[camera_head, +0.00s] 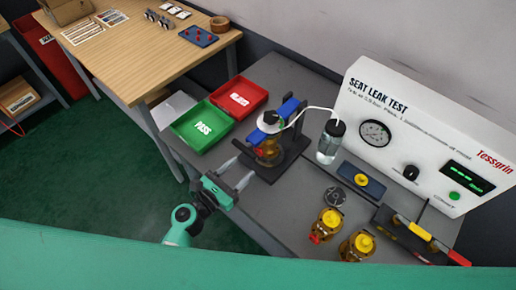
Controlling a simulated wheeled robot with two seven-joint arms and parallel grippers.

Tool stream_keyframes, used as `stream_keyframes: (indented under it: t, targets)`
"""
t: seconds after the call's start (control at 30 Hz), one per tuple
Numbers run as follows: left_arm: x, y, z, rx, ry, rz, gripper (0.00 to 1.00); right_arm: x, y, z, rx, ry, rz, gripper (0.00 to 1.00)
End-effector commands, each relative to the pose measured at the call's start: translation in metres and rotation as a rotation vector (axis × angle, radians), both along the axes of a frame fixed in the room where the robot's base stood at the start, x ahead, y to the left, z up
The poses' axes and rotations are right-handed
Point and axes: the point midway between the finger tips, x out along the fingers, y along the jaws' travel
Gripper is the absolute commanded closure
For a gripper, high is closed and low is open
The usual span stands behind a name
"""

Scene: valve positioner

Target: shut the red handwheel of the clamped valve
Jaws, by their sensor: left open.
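The clamped valve (268,150) is a brassy body in a dark clamp stand (291,143) with blue clamp parts (289,106). A white cap with a thin white tube sits on top of it, with a small reddish-orange spot. I cannot clearly make out its red handwheel, which is small or hidden at this angle. My left gripper (237,174) is open and empty. Its two pale fingers are at the front left of the stand, pointing towards the valve, and seem apart from it. My right gripper is not in view.
A green PASS tray (203,126) and a red tray (239,97) lie left of the stand. Two loose brass valves (327,224) and the Seat Leak Test panel (425,145) are further right. A wooden table (130,55) stands behind.

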Motion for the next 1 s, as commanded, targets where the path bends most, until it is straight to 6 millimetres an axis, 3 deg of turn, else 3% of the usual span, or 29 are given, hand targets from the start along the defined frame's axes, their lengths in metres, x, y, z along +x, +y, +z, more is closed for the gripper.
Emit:
stream_keyframes:
  t: [0.2, 0.4, 0.87, 1.0]
  targets:
    - [0.037, -0.026, 0.004, 0.000, -0.002, -0.002, 0.48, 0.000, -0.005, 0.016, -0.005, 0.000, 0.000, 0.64]
    - [0.061, -0.043, 0.002, 0.001, -0.002, -0.001, 0.48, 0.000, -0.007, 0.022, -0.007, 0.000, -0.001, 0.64]
    - [0.071, -0.051, 0.000, 0.002, -0.002, -0.002, 0.48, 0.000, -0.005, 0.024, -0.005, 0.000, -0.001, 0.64]
    - [0.071, -0.051, 0.000, 0.002, -0.002, -0.002, 0.71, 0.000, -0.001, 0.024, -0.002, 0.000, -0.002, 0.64]
